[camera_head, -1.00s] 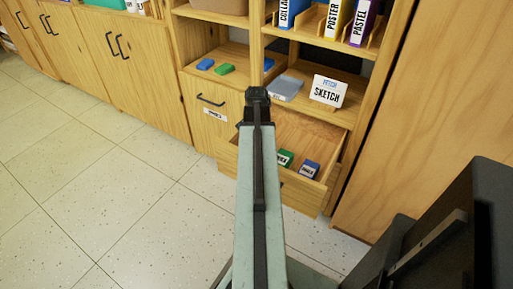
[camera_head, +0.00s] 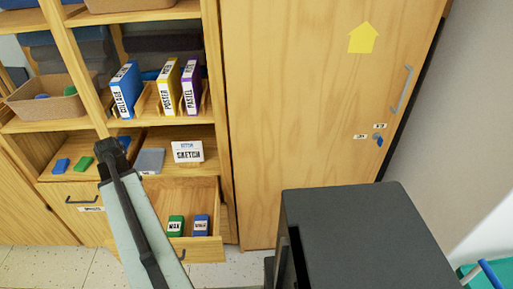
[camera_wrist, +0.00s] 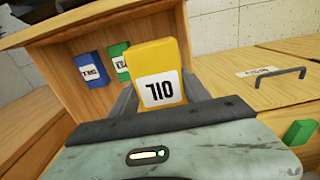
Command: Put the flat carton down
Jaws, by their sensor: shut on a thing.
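The yellow flat carton (camera_wrist: 155,53) with a white OIL label, upside down in the wrist view, sits between the fingers of my gripper (camera_wrist: 160,92). My gripper is shut on it. Behind it in the wrist view is the open wooden drawer (camera_wrist: 62,57), which also shows in the head view (camera_head: 205,247). The drawer holds a green carton (camera_head: 175,226) and a blue carton (camera_head: 201,225), side by side. The held carton appears above or in front of the drawer; I cannot tell how high. In the head view my arm hides the carton and the fingertips.
Above the drawer, a shelf bears a grey flat box (camera_head: 150,161) and a SKETCH sign (camera_head: 187,152). A tall closed cabinet (camera_head: 300,110) stands to the right.

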